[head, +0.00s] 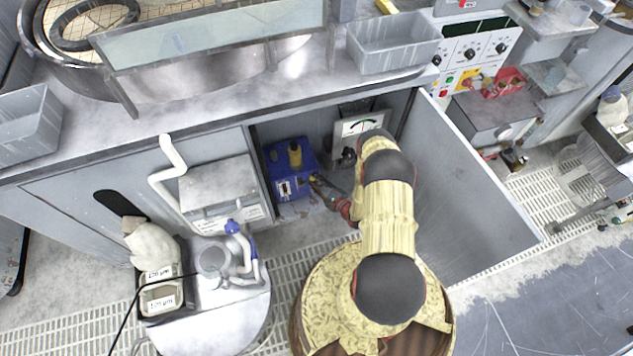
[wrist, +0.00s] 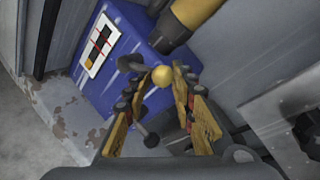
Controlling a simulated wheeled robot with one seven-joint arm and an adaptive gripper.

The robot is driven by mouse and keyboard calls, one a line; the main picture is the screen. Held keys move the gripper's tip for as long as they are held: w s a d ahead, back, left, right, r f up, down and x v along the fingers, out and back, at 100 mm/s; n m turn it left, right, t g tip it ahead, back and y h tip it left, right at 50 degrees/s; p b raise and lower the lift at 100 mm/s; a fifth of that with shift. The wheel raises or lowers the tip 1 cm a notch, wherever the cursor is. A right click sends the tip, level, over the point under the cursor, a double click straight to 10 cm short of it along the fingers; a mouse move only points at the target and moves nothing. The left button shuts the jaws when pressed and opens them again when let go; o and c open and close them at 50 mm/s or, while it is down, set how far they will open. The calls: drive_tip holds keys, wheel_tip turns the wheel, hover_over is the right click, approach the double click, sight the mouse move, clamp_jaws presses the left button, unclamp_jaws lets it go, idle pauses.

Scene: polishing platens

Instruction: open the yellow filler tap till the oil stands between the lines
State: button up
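A blue box (head: 290,171) stands in the open cabinet; it also fills the upper middle of the wrist view (wrist: 128,85). Its white gauge panel (wrist: 99,45) has a dark window with red lines and a small amber patch at the lower end, apparently below both lines. A yellow ball knob (wrist: 162,76), seemingly the tap's, stands between my fingertips. My gripper (wrist: 158,82) is open, with a finger on each side of the knob; contact is unclear. In the head view my gripper (head: 318,184) is at the box's right front.
A yellow-and-black cylinder (wrist: 192,14) rises above the box, close to my fingers. A grey dial unit (head: 359,127) stands to the right in the cabinet. The open cabinet door (head: 465,185) is right of my arm. A white box with a pipe (head: 222,190) is on the left.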

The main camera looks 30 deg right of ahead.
drive_tip(key=o, duration=0.4)
drive_tip(key=shift+w+r, duration=0.1)
drive_tip(key=shift+w, duration=0.2)
drive_tip(key=shift+c, duration=0.2)
drive_tip(key=shift+o, duration=0.5)
drive_tip(key=shift+s, duration=0.1)
drive_tip(key=shift+s, duration=0.1)
drive_tip(key=v, duration=1.2)
